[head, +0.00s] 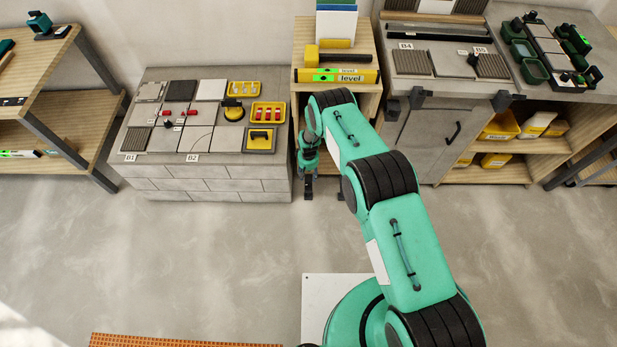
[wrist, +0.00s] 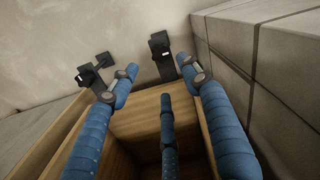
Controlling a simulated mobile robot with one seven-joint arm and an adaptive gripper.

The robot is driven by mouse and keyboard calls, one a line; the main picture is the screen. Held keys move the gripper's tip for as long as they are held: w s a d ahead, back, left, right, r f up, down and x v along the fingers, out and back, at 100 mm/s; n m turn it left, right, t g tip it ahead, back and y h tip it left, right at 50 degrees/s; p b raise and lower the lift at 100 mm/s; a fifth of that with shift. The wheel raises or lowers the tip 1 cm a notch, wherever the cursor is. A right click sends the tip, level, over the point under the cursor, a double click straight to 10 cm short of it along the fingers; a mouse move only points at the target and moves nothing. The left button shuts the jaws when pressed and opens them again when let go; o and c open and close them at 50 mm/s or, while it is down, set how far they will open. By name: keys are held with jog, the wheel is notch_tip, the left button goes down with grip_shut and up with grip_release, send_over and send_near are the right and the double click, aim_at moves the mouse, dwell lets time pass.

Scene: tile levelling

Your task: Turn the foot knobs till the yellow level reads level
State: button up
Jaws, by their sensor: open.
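The yellow level (head: 360,77) lies across the front of a wooden stand's top (head: 365,50), with a bright green part; its bubble is too small to read. Two black foot pieces, which look like the foot knobs, show low at the stand's front: one at left (head: 308,188) and one at right (head: 340,190). In the wrist view, two black pieces (wrist: 160,48) (wrist: 92,74) show beyond the fingers, near the floor. My gripper (head: 308,160) is low in front of the stand, above the left foot. Its blue fingers (wrist: 165,95) are spread and empty.
A grey brick block (head: 220,185) with tiles and trays stands close to the stand's left; its wall (wrist: 265,80) is near my right finger in the wrist view. A grey workbench (head: 440,90) is on the right.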

aim_at(308, 184)
jog(key=shift+r, duration=0.2)
jog(key=shift+r+p, duration=0.15)
jog(key=shift+p, duration=0.15)
jog(key=p, duration=0.1)
jog(key=r+m+p, duration=0.1)
jog(key=p, duration=0.1)
jog(key=shift+w+r, duration=0.25)
jog(key=shift+w, duration=0.05)
jog(key=shift+f, duration=0.15)
dwell(0.4)
jog(key=shift+f+b, duration=1.8)
jog(key=shift+f, duration=5)
jog(key=shift+a, duration=0.1)
jog(key=c, duration=1.1)
